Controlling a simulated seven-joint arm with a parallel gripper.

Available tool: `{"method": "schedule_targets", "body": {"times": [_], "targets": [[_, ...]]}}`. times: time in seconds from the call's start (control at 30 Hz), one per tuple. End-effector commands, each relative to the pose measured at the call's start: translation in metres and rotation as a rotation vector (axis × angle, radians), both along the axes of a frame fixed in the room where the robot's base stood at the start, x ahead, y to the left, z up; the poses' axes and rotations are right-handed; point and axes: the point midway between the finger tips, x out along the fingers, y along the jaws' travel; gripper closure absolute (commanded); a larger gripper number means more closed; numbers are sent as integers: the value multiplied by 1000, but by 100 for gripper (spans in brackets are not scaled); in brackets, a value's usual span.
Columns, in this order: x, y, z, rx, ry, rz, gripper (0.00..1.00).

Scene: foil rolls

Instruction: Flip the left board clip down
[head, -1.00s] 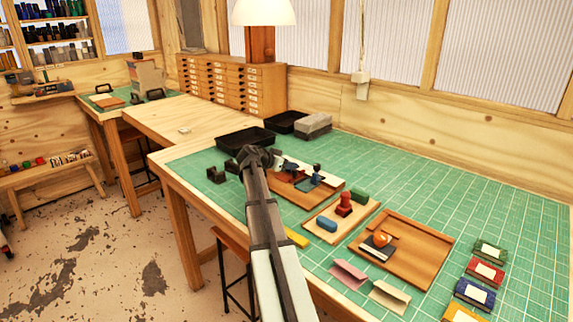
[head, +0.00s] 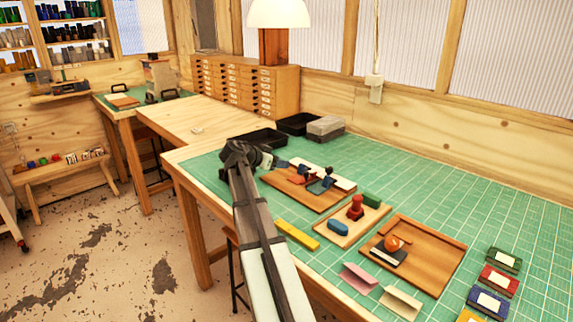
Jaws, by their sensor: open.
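A brown wooden board (head: 310,197) lies on the green mat, with a white sheet on it. A dark blue clip (head: 322,183) stands raised at the board's middle. Another small dark part (head: 282,166) shows at the board's back left corner, close to my gripper; I cannot tell whether it is the left clip or a part of the gripper. My gripper (head: 265,160) is at the end of my dark arm, just left of the board. It is open, and nothing shows in it. Its fingertips are too small to make out, and I cannot tell whether it touches the board.
Black trays (head: 262,138) and a grey block (head: 326,127) stand behind the board. A yellow bar (head: 297,234) lies in front of it. To the right are a board with a red stamp (head: 355,208) and a larger wooden tray (head: 432,265). The back right mat is clear.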

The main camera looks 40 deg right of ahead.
Motion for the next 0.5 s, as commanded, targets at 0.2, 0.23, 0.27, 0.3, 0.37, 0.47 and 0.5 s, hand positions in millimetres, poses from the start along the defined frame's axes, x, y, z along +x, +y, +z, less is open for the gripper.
{"method": "schedule_targets", "body": {"times": [0.2,0.23,0.27,0.3,0.37,0.47,0.5], "targets": [[0,16,9,-1,0,1,53],[0,17,9,-1,0,1,53],[0,18,9,-1,0,0,53],[0,18,10,-1,0,0,53],[0,18,10,0,0,0,53],[0,18,10,0,0,0,53],[0,18,10,0,0,0,53]]}}
